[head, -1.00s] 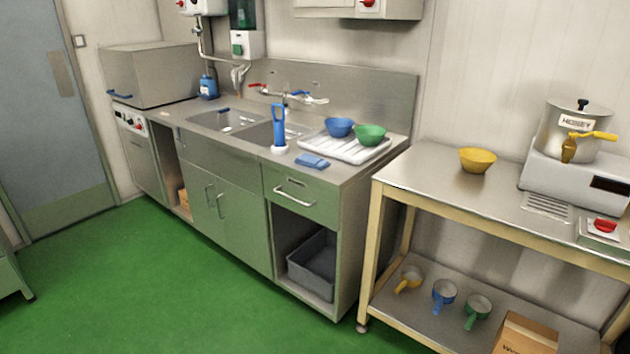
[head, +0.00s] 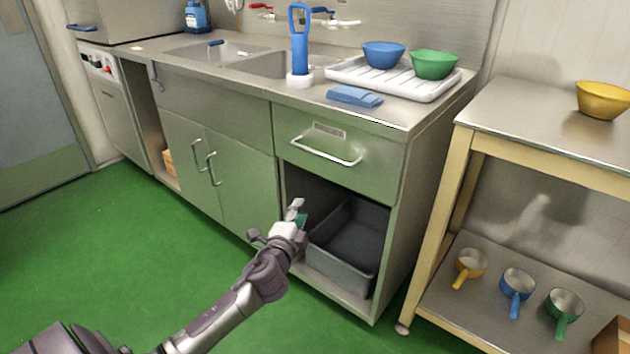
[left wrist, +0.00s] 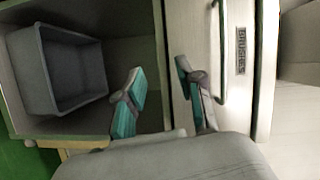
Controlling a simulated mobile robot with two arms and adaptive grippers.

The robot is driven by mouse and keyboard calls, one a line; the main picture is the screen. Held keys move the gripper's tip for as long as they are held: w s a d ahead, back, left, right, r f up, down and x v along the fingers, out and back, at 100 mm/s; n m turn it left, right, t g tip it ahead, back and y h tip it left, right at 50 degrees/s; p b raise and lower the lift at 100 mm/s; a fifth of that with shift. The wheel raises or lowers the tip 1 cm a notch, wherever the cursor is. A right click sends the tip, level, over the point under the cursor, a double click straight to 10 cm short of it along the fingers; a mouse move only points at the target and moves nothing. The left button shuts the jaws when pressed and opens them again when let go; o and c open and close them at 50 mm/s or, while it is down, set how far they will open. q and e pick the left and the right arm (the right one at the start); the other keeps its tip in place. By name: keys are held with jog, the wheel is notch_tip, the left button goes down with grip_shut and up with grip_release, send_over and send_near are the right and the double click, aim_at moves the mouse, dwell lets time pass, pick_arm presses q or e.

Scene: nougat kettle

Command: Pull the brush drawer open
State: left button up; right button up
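The brush drawer (head: 340,155) is the steel drawer under the right end of the sink counter, and it is closed. Its bar handle (head: 326,151) runs across the front below a small label. In the left wrist view the label (left wrist: 241,50) reads "BRUSHES" and the handle (left wrist: 221,52) shows upright near the top. My left gripper (head: 297,213) is in front of the open shelf, below and left of the handle. In the left wrist view the left gripper (left wrist: 160,95) has its teal-padded fingers apart with nothing between them, not touching the handle. My right gripper is not in view.
A grey bin (head: 350,246) sits in the open shelf below the drawer. A blue brush in a white holder (head: 299,76), a blue cloth (head: 354,96) and a white drainer (head: 395,78) stand on the counter. A steel table (head: 545,130) is at right. Green floor is clear.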

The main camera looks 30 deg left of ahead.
aim_at(315, 151)
pick_arm(q)
notch_tip(315, 151, up, 8)
jog(key=d+f+m+t+b, duration=0.1)
jog(key=t+b, duration=0.1)
jog(key=t, duration=0.1)
jog(key=shift+y, duration=0.3)
jog(key=shift+r+b+x, duration=0.15)
jog(key=shift+b+x, duration=0.2)
jog(key=shift+x, duration=2.95)
jog(key=shift+r+b+x, duration=0.2)
jog(key=shift+b+x, duration=0.1)
jog(key=shift+x, duration=3)
jog(key=shift+s+a, duration=0.1)
jog(key=shift+a, duration=0.05)
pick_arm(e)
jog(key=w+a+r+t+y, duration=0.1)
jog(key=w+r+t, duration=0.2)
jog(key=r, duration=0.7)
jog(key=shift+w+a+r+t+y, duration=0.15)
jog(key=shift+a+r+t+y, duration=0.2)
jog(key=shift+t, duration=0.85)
pick_arm(q)
grip_shut()
